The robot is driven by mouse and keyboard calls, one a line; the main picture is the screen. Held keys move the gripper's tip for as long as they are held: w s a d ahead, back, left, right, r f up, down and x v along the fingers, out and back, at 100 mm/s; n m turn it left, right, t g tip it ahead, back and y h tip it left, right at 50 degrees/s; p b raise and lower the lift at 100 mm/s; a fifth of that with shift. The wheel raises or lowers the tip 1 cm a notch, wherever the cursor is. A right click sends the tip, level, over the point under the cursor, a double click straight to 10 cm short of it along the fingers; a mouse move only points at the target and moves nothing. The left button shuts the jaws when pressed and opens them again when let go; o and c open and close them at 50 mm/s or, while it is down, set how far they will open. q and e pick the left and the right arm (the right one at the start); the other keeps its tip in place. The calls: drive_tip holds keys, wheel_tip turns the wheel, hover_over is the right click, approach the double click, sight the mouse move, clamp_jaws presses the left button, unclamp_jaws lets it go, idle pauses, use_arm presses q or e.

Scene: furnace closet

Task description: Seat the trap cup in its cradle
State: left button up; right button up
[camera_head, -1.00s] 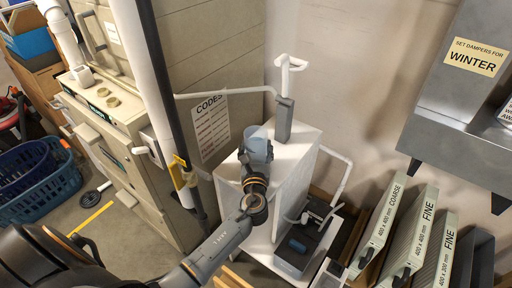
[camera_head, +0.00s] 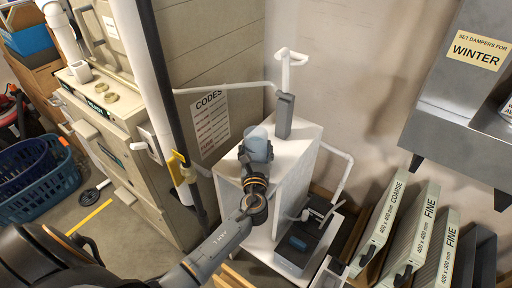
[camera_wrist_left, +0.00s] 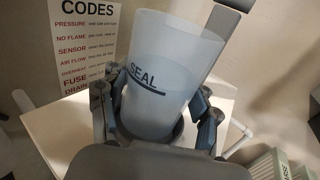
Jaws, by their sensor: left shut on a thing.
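The trap cup (camera_head: 258,146) is a translucent bluish-white cup over the top of the white stand (camera_head: 296,155). In the left wrist view the cup (camera_wrist_left: 168,75) is wide-mouthed, bears a SEAL line and looks tilted in the picture. My left gripper (camera_head: 252,165) is shut on the cup, its fingers (camera_wrist_left: 158,112) on both sides of the lower part. A grey upright holder (camera_head: 284,115) stands at the back of the stand, behind the cup. I cannot tell which part is the cradle, or whether the cup's base touches anything. My right gripper is not in view.
A white pipe (camera_head: 290,62) rises from the grey holder. A dark vertical pipe with a yellow handle (camera_head: 178,160) runs left of the stand. A codes sheet (camera_head: 211,122) hangs behind. A dark pump unit (camera_head: 300,247) sits low right, beside upright filters (camera_head: 385,228).

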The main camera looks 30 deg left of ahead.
sight(256, 160)
use_arm(q)
drive_tip(key=shift+f+b, duration=0.75)
drive_tip(key=shift+f, duration=0.2)
drive_tip(key=o, duration=1.6)
drive_tip(key=shift+o, duration=0.2)
drive_tip(key=shift+p+v, duration=0.5)
drive_tip(key=shift+v, duration=1.1)
drive_tip(key=shift+p+v, duration=0.45)
drive_tip(key=shift+v, duration=2)
drive_tip(key=shift+a, duration=0.1)
